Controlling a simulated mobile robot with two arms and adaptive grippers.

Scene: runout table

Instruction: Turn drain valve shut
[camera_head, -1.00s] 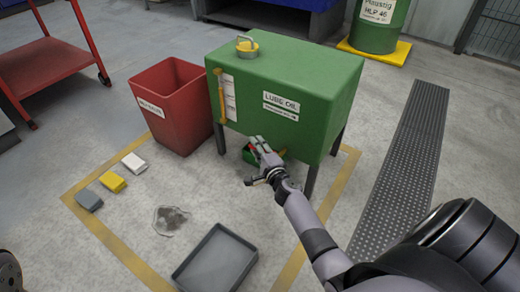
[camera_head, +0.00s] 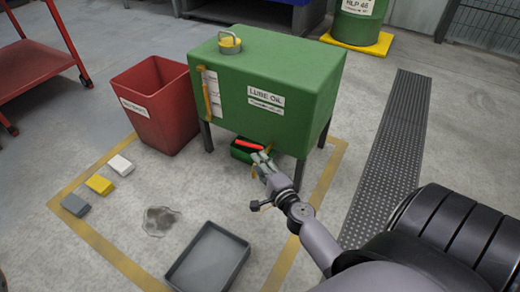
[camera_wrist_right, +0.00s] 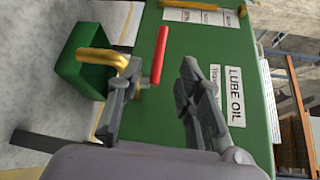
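The drain valve's red lever (camera_head: 250,144) shows at the lower front edge of the green lube oil tank (camera_head: 290,70). In the right wrist view the lever (camera_wrist_right: 160,55) points across the tank front, beside a yellow bent pipe (camera_wrist_right: 102,56). My right gripper (camera_head: 262,160) is just in front of the valve. In the right wrist view its fingers (camera_wrist_right: 160,95) are wide apart, with the lever's near end roughly between them. I cannot tell whether they touch it. The valve body is partly hidden by the left finger. My left gripper is not in view.
A green container (camera_head: 237,152) stands under the valve. A red bin (camera_head: 158,112) is left of the tank. A grey tray (camera_head: 210,262), a dark spill (camera_head: 160,220) and several small blocks (camera_head: 99,184) lie on the floor. A dark grating (camera_head: 385,160) runs at right.

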